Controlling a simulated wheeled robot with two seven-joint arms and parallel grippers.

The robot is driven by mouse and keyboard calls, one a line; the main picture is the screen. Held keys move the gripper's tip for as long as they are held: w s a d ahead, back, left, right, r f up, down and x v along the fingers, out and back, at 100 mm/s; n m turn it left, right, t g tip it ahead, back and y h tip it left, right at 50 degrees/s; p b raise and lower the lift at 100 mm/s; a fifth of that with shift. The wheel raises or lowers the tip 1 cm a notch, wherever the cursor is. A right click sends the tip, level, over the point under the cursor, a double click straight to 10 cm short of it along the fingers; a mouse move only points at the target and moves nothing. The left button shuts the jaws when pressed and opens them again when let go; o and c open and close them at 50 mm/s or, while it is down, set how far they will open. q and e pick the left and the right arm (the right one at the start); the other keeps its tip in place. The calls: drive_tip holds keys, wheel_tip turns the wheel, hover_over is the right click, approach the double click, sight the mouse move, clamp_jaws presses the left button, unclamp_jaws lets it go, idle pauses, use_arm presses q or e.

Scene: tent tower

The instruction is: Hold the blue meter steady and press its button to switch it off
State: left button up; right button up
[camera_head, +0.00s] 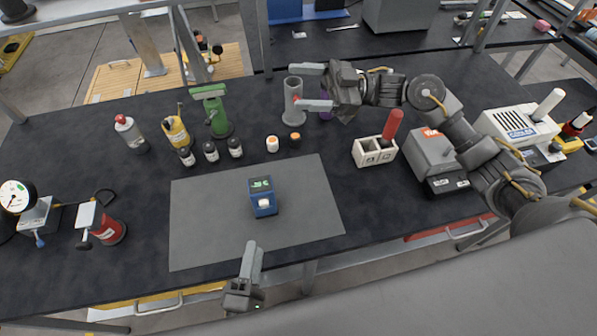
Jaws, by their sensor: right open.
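The blue meter (262,197) stands on the grey mat (215,235) near the middle of the table. Its green display is lit on the upper face, and a pale button (263,204) shows on the near side. My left gripper (253,260) is at the mat's near edge, below the meter in the picture and apart from it. It is seen nearly edge-on, so its opening cannot be judged. My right gripper (296,86) is open, with its fingers pointing left over a grey cylinder (291,112) behind the mat. Whether it touches the cylinder is unclear.
Several small bottles (211,152) stand behind the mat. A green tool (216,118) rises behind them. A white block with a red handle (375,151) stands right of the mat. A red can (108,231) and a gauge (16,197) stand at left. The mat around the meter is clear.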

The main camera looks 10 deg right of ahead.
drive_tip(key=m+h, duration=0.2)
approach(252, 186)
drive_tip(key=shift+g, duration=0.4)
drive_tip(key=a, duration=1)
drive_tip(key=shift+w, duration=0.2)
use_arm(q)
drive_tip(key=shift+d, duration=0.1)
use_arm(e)
drive_tip(key=shift+c, duration=0.4)
